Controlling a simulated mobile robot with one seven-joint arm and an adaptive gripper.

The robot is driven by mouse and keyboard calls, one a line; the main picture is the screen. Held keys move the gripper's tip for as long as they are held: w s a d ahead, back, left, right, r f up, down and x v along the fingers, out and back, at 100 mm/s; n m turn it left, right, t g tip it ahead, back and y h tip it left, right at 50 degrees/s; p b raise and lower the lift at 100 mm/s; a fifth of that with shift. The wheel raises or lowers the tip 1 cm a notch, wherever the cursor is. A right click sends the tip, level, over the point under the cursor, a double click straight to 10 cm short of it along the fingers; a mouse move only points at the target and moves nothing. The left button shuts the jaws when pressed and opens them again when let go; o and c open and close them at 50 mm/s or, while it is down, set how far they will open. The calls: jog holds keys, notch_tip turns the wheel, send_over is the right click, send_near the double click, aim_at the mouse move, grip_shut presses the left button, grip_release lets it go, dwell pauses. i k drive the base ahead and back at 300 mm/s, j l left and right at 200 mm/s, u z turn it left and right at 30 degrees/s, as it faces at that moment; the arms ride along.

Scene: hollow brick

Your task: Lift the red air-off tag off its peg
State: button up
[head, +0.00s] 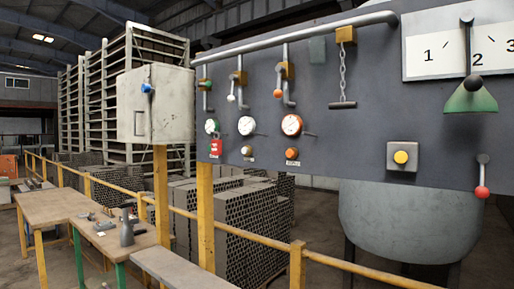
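The red tag (215,149) hangs at the left end of the dark grey panel (370,115). It is small in the picture, directly below a green-and-white dial (211,126). Its top is close under the dial; the peg is too small to make out clearly. Any writing on the tag cannot be read. My gripper is not in view.
Gauges (246,125) and knobs (292,153) sit right of the tag. A grey cabinet (155,104) stands to its left. A yellow post (205,215) and railing (340,265) run below the panel.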

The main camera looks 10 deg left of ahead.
aim_at(216, 145)
jog(key=i+j, duration=0.15)
jog(key=j, duration=0.3)
jog(key=i+j+z, duration=0.15)
jog(key=j, duration=0.3)
jog(key=i+j, duration=0.2)
jog(key=j, duration=0.25)
jog(key=i+j+z, duration=0.15)
jog(key=j, duration=0.35)
jog(key=i+j, duration=0.1)
jog(key=j, duration=0.35)
jog(key=i+j+z, duration=0.1)
jog(key=j, duration=0.4)
jog(key=i+j+z, duration=0.1)
jog(key=j, duration=0.4)
jog(key=i+j, duration=0.1)
jog(key=j, duration=0.4)
jog(key=i+z, duration=0.05)
